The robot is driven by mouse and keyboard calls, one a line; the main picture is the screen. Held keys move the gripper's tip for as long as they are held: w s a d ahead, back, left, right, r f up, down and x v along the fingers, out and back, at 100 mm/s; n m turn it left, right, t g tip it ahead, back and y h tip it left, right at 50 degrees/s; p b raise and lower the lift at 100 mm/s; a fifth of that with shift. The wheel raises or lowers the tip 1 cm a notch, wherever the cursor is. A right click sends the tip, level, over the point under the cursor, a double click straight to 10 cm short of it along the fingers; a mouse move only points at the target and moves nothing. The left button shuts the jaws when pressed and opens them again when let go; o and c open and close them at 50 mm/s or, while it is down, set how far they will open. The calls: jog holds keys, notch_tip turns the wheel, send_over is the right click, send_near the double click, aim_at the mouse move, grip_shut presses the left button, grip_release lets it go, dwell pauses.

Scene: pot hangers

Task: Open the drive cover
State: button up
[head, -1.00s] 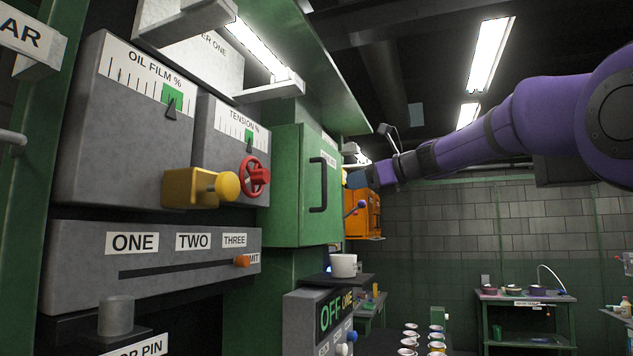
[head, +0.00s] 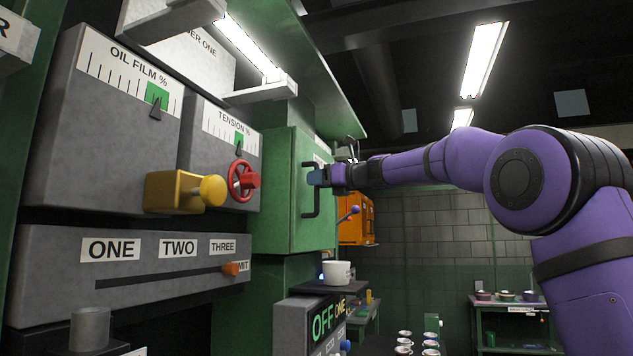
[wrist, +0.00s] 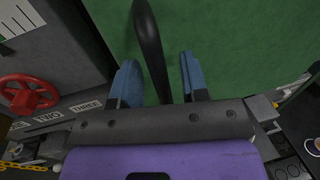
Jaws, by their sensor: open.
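The drive cover (head: 283,215) is a green box front with a black vertical bar handle (head: 309,203); it looks closed. My gripper (head: 318,177) is at the upper part of the handle in the head view. In the wrist view the black handle (wrist: 148,40) runs between the two blue fingers of my gripper (wrist: 158,85), with a gap on both sides. The fingers are open. The green cover face (wrist: 220,40) lies beyond them. Whether the fingertips touch the cover cannot be told.
Left of the cover are a red handwheel (head: 243,181) and a yellow knob (head: 212,190). Below it, a white cup (head: 338,272) stands on a dark shelf above the OFF panel (head: 315,325). An orange box (head: 356,222) hangs behind. A green table (head: 515,318) stands far right.

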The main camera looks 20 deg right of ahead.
jog(key=shift+w+a, duration=0.3)
jog(key=shift+a, duration=0.05)
grip_shut()
